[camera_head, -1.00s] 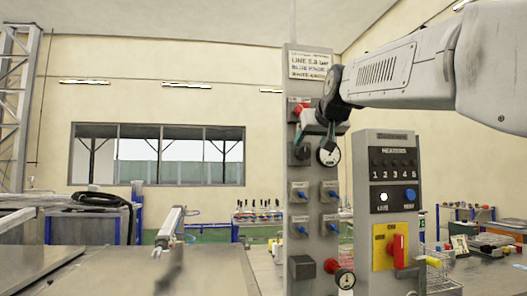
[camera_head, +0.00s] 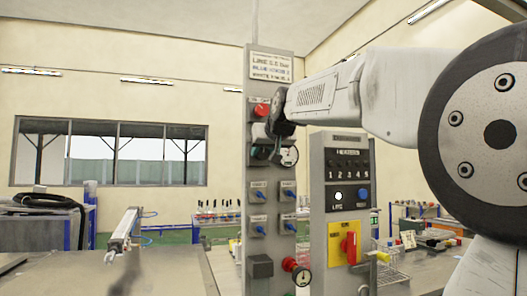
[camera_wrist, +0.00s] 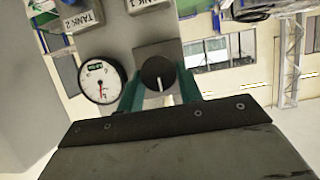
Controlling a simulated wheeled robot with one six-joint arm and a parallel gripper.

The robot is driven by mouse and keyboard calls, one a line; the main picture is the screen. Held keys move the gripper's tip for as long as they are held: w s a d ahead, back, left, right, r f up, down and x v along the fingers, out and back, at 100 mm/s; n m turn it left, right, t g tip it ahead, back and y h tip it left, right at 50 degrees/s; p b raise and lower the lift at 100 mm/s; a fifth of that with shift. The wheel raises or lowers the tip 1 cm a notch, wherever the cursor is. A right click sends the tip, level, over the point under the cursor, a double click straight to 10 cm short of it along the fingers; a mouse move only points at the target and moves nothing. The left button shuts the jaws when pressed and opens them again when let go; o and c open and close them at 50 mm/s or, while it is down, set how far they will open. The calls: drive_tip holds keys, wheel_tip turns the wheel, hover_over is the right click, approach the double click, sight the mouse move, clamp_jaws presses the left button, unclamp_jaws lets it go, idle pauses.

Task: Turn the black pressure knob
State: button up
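The black pressure knob (camera_wrist: 157,73) has a white pointer line and sits on a square grey box on the panel. My gripper (camera_wrist: 160,82) faces it, with one teal finger on either side of the knob. The fingers are apart; I cannot tell whether they touch it. In the head view my gripper (camera_head: 270,144) is in front of the panel's upper part and hides most of the knob. A round white gauge (camera_wrist: 102,82) with a red needle and a green display is beside the knob; it also shows in the head view (camera_head: 289,156).
The tall grey panel (camera_head: 258,218) carries a red button (camera_head: 261,110), several blue valve knobs, and a lower red knob with a gauge (camera_head: 302,276). A heater box (camera_head: 343,215) with a red switch (camera_head: 350,247) stands close to its right.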

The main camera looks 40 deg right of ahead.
drive_tip(key=m, duration=0.1)
drive_tip(key=m+y, duration=0.1)
drive_tip(key=m+t+y, duration=0.1)
drive_tip(key=shift+d, duration=0.25)
drive_tip(key=shift+s+d+f+m+t+y, duration=0.1)
drive_tip(key=shift+m+t+y, duration=0.15)
drive_tip(key=shift+m+y, duration=0.45)
drive_tip(key=shift+f+m+t+y, duration=0.1)
drive_tip(key=shift+m+t+y, duration=0.2)
drive_tip(key=shift+m, duration=0.7)
drive_tip(key=o, duration=1)
